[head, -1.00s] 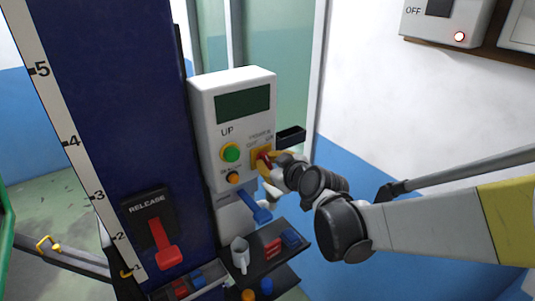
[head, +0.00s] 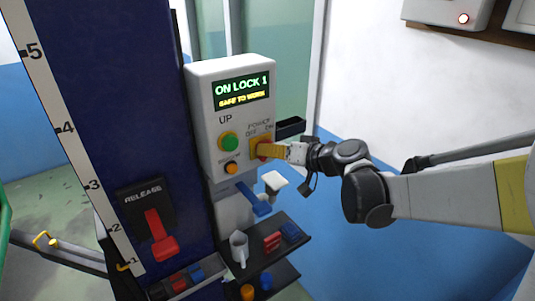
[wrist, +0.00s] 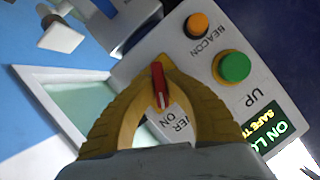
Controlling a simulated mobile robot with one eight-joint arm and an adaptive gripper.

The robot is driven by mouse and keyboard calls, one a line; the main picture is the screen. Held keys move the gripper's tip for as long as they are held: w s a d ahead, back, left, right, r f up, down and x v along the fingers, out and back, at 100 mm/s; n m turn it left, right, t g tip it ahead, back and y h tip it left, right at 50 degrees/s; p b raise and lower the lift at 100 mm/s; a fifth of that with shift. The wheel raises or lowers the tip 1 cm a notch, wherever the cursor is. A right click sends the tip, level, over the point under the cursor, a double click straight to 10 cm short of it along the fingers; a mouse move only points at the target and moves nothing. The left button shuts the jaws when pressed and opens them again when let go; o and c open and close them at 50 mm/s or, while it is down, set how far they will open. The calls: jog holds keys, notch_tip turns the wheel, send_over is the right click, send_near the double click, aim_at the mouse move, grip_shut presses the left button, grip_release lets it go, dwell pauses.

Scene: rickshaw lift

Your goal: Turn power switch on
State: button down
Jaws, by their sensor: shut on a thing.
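The power switch is a red knob (wrist: 158,84) on the front of a pale control box (head: 203,115). In the head view my gripper (head: 264,149) reaches in from the right and largely covers the knob. In the wrist view its two yellow fingers (wrist: 158,75) are shut around the red knob, one on each side, hiding part of the POWER label. The display (head: 241,92) above is lit and reads ON LOCK 1 and SAFE TO WORK.
A green UP button (head: 228,141) and orange BEACON button (head: 231,168) lie left of the switch. A blue lever (head: 254,199) hangs below. A black shelf (head: 295,246) holds a mug and small blocks. A red RELEASE lever (head: 160,236) is lower left.

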jog(key=shift+w+r+m+y+b, duration=0.1)
jog(key=shift+m+y+b, duration=0.25)
jog(key=shift+m, duration=0.25)
jog(key=c, duration=1.4)
grip_release()
jog(key=shift+w+a, duration=0.1)
jog(key=shift+a, duration=0.05)
jog(key=v, duration=1.2)
jog(key=shift+w, duration=0.1)
